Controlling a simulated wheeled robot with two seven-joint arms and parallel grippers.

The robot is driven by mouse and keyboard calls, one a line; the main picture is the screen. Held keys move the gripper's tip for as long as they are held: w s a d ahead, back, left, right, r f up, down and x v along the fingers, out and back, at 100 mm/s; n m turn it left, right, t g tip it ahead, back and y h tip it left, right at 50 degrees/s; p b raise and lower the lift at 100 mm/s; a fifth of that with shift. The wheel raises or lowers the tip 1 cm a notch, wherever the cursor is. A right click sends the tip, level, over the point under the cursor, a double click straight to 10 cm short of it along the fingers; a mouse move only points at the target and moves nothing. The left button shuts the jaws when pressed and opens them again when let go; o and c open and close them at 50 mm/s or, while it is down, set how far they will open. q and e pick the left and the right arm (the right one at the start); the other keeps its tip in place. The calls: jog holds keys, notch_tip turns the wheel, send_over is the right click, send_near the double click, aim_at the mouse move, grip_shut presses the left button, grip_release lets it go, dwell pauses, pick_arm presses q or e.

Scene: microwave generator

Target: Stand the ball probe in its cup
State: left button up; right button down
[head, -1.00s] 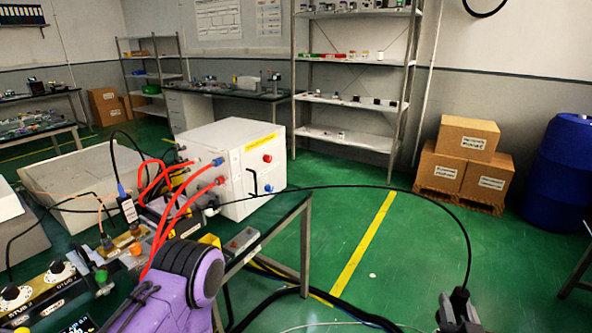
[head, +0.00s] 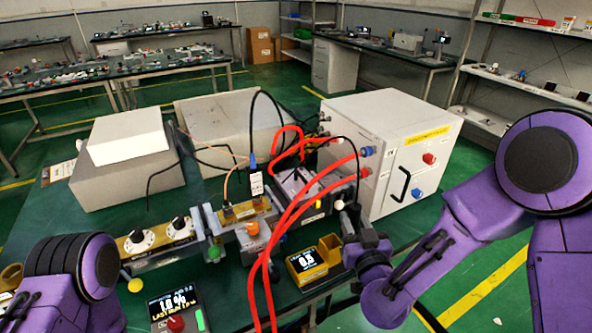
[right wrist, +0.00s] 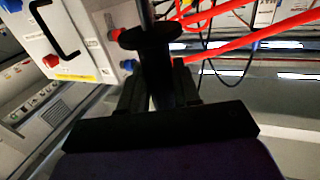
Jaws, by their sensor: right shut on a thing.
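My right gripper (head: 350,245) is at the right front of the bench in the head view. In the right wrist view its fingers (right wrist: 158,85) are shut on the dark shaft of the ball probe (right wrist: 150,38), which has a wide dark collar. In the head view a pale ball (head: 339,205) shows just above the gripper; it looks like the probe's tip. A small yellow open holder (head: 330,247), possibly the cup, stands just left of the gripper. I cannot tell whether probe and holder touch. My left arm shows at the lower left, its fingers out of view.
A white cabinet (head: 385,150) with a black handle stands behind the gripper. Red hoses (head: 290,215) arch over the bench's middle. A small yellow display box (head: 306,265) sits beside the holder. A dial unit (head: 158,240) and another display (head: 176,312) are at left.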

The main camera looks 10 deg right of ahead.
pick_arm(q)
notch_tip(320, 180, up, 6)
jog(key=p, duration=0.4)
pick_arm(e)
jog(key=w+a+r+y, duration=0.1)
jog(key=w+a+r, duration=0.1)
jog(key=w+r, duration=0.4)
pick_arm(q)
notch_tip(320, 180, down, 12)
jog(key=b, duration=1.2)
pick_arm(e)
notch_tip(320, 180, down, 13)
jog(key=s+n, duration=0.1)
jog(key=shift+a+f+y, duration=0.15)
jog(key=shift+a+y, duration=0.15)
jog(key=shift+a, duration=0.05)
pick_arm(q)
jog(key=shift+r, duration=0.1)
pick_arm(e)
jog(key=c, duration=0.7)
grip_release()
jog(key=shift+c, duration=0.2)
jog(key=shift+s, duration=0.15)
